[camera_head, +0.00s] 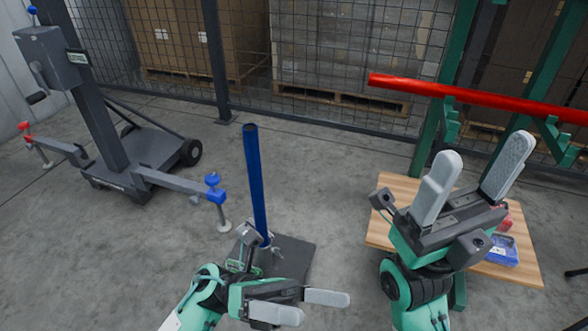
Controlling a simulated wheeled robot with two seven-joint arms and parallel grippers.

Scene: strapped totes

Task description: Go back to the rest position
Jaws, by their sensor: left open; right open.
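My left gripper (302,307) is at the bottom centre, its fingers pointing right with a gap between them. It is open and empty, in front of the black base of a blue post. My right gripper (478,170) is at the right, over a wooden table. Its two grey pads point up and stand apart, open and empty. No tote or strap can be made out in this view.
The blue post (255,185) stands on a black base plate (290,258). The wooden table (400,190) carries a blue tray (503,251) and a red item (504,222), partly hidden. A red bar (480,97) rests on green supports. A grey wheeled stand (100,120) is at left.

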